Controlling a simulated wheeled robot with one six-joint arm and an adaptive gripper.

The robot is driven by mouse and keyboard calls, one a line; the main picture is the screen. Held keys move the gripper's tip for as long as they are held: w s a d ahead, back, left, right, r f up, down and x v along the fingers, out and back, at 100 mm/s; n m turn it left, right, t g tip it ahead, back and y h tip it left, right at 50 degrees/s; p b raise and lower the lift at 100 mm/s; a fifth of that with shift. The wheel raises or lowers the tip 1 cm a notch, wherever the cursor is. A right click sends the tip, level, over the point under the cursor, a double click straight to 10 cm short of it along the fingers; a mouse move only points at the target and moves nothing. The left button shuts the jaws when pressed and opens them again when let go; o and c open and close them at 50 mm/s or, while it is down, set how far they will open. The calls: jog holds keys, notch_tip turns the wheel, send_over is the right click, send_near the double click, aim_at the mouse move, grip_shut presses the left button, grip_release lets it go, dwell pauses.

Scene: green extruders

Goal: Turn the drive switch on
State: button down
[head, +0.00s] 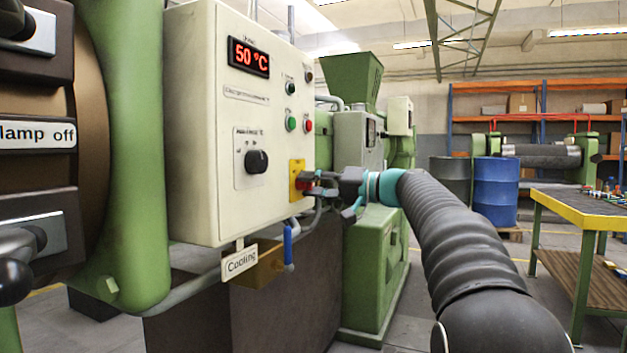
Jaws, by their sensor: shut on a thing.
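A cream control panel (205,130) stands at the left. A red-and-yellow switch (296,167) sits at the lower right of its front. My gripper (311,182) is at this switch, reaching in from the right, and its fingers are shut on the red handle. The fingers hide part of the handle, so its exact angle cannot be told. A black rotary knob (257,161) with small markings sits to the left of the switch on the same panel; its label is too small to read surely.
A red display (248,57) reads 50 °C. Small green and red buttons sit below and beside it. A blue-handled valve (288,246) and a "Cooling" sign (240,262) hang under the panel. A blue barrel (496,190) and a yellow-edged table (570,205) stand at right.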

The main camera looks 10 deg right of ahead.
jog(key=shift+m+p, duration=0.65)
jog(key=shift+m, duration=0.75)
jog(key=c, duration=0.8)
grip_release()
jog(key=v, duration=1.2)
